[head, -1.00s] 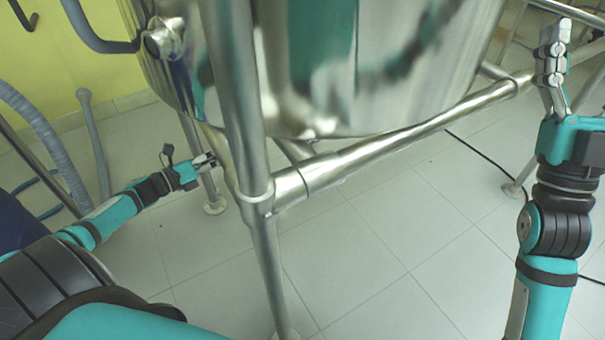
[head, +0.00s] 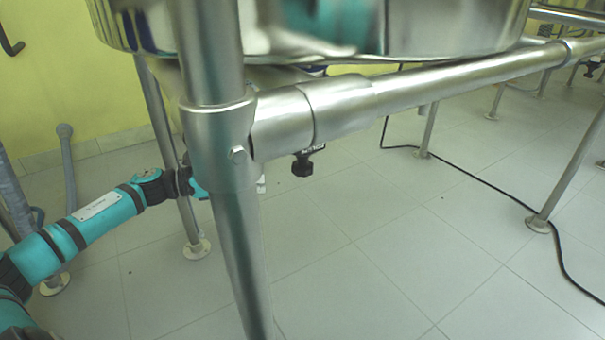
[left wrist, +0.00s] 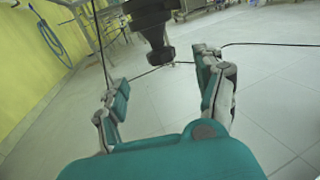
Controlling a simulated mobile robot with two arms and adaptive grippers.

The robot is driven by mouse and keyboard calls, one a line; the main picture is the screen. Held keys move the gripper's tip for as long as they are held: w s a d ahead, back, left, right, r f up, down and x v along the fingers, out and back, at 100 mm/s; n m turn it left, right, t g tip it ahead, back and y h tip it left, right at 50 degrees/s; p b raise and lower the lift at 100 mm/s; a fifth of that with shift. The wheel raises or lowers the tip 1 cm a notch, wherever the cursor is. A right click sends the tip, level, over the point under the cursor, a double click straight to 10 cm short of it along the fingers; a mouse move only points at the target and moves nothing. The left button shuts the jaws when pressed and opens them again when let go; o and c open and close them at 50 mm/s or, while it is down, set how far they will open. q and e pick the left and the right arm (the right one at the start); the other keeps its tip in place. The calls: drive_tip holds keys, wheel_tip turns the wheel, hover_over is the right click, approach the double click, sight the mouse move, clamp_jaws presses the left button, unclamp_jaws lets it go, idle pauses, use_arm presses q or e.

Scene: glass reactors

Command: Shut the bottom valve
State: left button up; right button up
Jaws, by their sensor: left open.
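The bottom valve's black handle (head: 303,163) hangs below the steel crossbar in the head view, under the vessel. Its body is mostly hidden by the bar. In the left wrist view the dark valve handle (left wrist: 158,52) hangs at the top centre, ahead of and between my fingers. My left gripper (head: 261,185) is largely hidden behind the front steel leg, with only a small tip showing right of it, left of the handle. In the left wrist view my left gripper (left wrist: 163,78) is open and empty. My right gripper is out of view.
The steel leg (head: 240,250) and crossbar (head: 350,103) stand between the head camera and my left gripper. The vessel (head: 320,25) is above. Other legs (head: 565,170) and a black cable (head: 480,185) are to the right.

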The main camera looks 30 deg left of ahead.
sight(303, 165)
use_arm(q)
drive_tip(key=b+x, duration=0.3)
drive_tip(key=x, duration=0.8)
drive_tip(key=shift+w+d, duration=0.2)
drive_tip(key=shift+w, duration=0.05)
